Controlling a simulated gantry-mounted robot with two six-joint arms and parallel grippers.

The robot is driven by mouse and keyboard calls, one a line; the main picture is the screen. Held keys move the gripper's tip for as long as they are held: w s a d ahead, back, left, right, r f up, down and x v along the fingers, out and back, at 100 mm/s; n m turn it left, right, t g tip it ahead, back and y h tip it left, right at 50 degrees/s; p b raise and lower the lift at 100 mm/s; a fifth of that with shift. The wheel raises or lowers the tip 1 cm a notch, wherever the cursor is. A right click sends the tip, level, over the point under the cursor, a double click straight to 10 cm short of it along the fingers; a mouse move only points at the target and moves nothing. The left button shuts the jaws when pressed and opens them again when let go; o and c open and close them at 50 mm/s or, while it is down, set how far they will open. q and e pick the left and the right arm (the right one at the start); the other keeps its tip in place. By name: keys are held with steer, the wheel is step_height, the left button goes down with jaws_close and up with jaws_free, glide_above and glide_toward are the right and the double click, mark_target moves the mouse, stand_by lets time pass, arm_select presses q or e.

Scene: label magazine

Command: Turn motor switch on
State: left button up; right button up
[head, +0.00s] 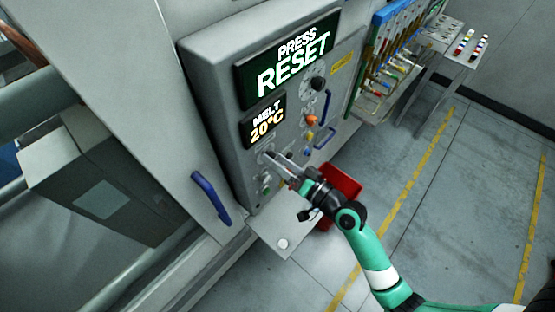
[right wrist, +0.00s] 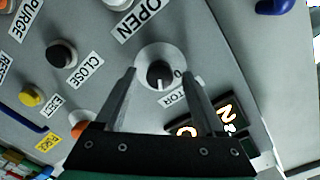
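The motor switch (right wrist: 160,75) is a small dark rotary knob on a round pale plate, with a partly covered label ending in "TOR" and a "0" mark beside it. My right gripper (right wrist: 159,71) is open, with one finger on each side of the knob. I cannot tell whether the fingers touch it. In the head view my right gripper (head: 271,159) reaches in from the lower right to the lower part of the grey control panel (head: 212,75) and covers part of the controls. My left gripper is not in view.
The panel has a "PRESS RESET" display (head: 290,58) and a "MELT 20°C" display (head: 264,120). Near the knob are a black button (right wrist: 62,53) by "CLOSE" and a yellow button (right wrist: 32,95) by "EJECT". A blue handle (head: 211,197) and red bin (head: 342,183) are nearby.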

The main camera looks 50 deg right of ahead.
steer(key=s+b, duration=0.3)
steer(key=s, duration=0.8)
steer(key=shift+s+r, duration=0.2)
steer(key=shift+s, duration=0.1)
